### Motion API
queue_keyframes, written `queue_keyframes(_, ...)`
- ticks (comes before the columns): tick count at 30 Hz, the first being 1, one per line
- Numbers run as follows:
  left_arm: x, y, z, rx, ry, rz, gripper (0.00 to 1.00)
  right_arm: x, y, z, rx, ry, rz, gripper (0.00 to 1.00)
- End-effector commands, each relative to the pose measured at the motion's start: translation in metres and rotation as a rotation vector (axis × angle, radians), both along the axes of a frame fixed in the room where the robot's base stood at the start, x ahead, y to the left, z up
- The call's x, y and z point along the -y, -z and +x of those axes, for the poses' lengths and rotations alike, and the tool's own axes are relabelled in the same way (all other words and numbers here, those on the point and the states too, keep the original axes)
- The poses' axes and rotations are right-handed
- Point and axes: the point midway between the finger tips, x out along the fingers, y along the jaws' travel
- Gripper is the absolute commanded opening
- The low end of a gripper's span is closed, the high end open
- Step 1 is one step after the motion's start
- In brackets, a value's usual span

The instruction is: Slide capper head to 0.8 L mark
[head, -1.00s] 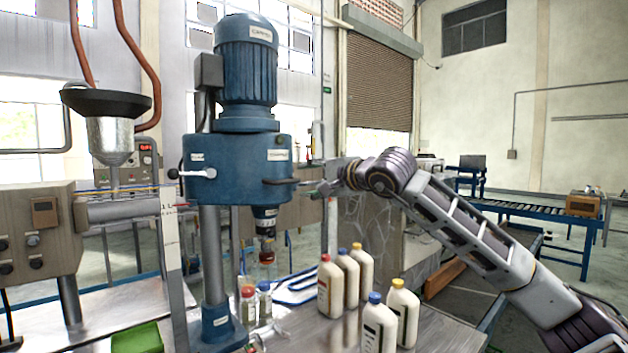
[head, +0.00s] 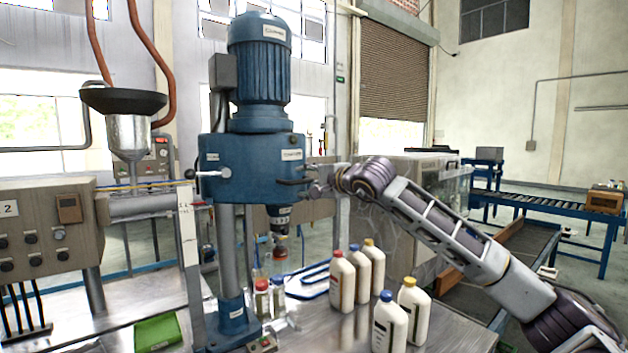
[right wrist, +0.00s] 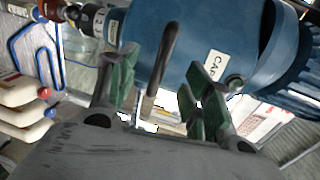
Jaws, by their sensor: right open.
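The blue capper head (head: 252,168) with its motor on top sits high on a grey column (head: 226,250). The capping chuck (head: 279,218) hangs below. My right gripper (head: 316,187) is open at the handle's right end. In the right wrist view the handle (right wrist: 165,60) lies between the green-padded fingers (right wrist: 160,85), with gaps visible on both sides. I cannot read a 0.8 L mark. My left gripper is out of view.
White bottles with coloured caps (head: 342,282) stand on the metal table below right of the head. Small clear bottles (head: 262,300) stand near the column's foot. A green tray (head: 158,334) lies front left. A funnel (head: 124,115) and control box (head: 48,235) are at left.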

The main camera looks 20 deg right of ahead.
Motion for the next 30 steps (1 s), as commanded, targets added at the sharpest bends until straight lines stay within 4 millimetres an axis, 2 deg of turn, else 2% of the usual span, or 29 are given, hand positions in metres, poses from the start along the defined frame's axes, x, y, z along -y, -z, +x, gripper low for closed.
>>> queue_keyframes(3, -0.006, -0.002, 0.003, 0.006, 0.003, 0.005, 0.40, -0.004, 0.002, 0.010, -0.001, -0.001, 0.001, 0.50)
queue_keyframes(9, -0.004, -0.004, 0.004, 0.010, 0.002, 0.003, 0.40, -0.008, 0.004, 0.021, -0.001, 0.000, 0.000, 0.50)
queue_keyframes(18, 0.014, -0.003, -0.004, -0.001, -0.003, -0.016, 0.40, -0.009, 0.005, 0.026, -0.001, 0.001, 0.000, 0.50)
queue_keyframes(23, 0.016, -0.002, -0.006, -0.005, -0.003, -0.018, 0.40, -0.010, 0.005, 0.026, -0.001, 0.001, 0.000, 0.50)
queue_keyframes(30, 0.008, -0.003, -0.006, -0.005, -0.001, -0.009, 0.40, -0.010, 0.005, 0.026, -0.001, 0.001, 0.000, 0.19)
